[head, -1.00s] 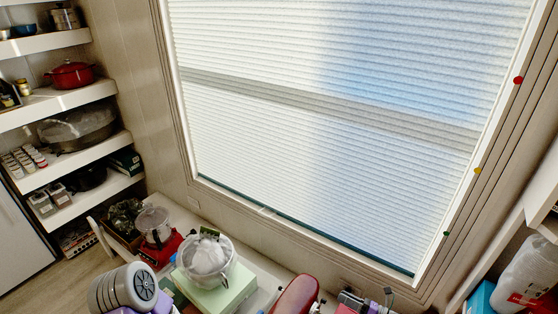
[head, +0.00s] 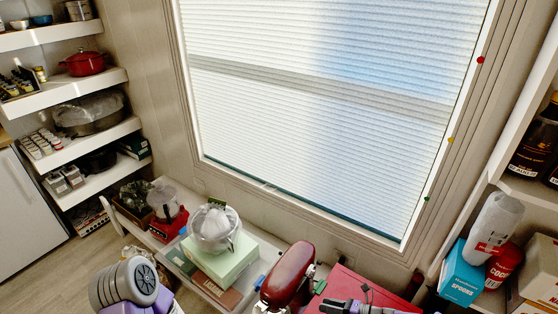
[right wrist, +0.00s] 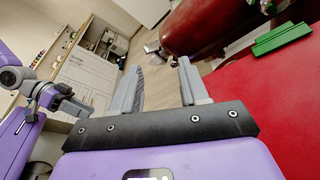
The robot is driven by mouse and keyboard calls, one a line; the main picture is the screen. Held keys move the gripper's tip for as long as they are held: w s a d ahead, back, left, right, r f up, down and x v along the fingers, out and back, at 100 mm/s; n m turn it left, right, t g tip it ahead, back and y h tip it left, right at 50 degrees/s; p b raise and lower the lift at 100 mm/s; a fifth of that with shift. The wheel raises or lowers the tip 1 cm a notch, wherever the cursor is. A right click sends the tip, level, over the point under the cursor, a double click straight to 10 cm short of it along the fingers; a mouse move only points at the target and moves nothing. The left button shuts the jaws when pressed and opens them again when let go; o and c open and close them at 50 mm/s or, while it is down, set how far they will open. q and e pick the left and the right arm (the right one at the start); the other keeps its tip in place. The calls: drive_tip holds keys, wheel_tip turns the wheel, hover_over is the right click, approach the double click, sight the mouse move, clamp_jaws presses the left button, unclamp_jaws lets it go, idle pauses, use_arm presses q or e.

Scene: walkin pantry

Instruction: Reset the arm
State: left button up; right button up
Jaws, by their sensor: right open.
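My right gripper (head: 330,305) shows at the bottom edge of the head view, beside the red stand mixer (head: 288,272). In the right wrist view its two grey fingers (right wrist: 161,64) stand apart with nothing between them. The gripper is open and empty. A purple and grey part of my left arm (head: 130,285) shows at the bottom left of the head view.
A bench under the window holds a clear-bowled appliance (head: 163,199) and a glass bowl (head: 214,230) on a pale green box (head: 222,262). A red surface (head: 345,287) lies near my right gripper. Shelves stand at left and right; the right one holds a blue box (head: 461,275).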

drive_tip(key=s+a+f+n+g+h, duration=0.3)
drive_tip(key=s+a+n, duration=0.1)
drive_tip(key=s+n, duration=0.25)
drive_tip(key=s+a+f+n+g+h, duration=0.2)
drive_tip(key=s+a+n+g, duration=0.25)
drive_tip(key=s, duration=0.25)
drive_tip(key=s+r+n+t+h, duration=0.1)
drive_tip(key=s+n+h, duration=0.1)
drive_tip(key=s+n, duration=0.3)
drive_tip(key=s+r+n+t+h+b, duration=0.1)
drive_tip(key=s+r+n+h, duration=0.1)
drive_tip(key=s+n, duration=0.4)
drive_tip(key=n+h, duration=0.1)
drive_tip(key=n, duration=0.4)
drive_tip(key=shift+d+r+b, duration=0.3)
drive_tip(key=shift+d, duration=0.1)
drive_tip(key=shift+s, duration=0.1)
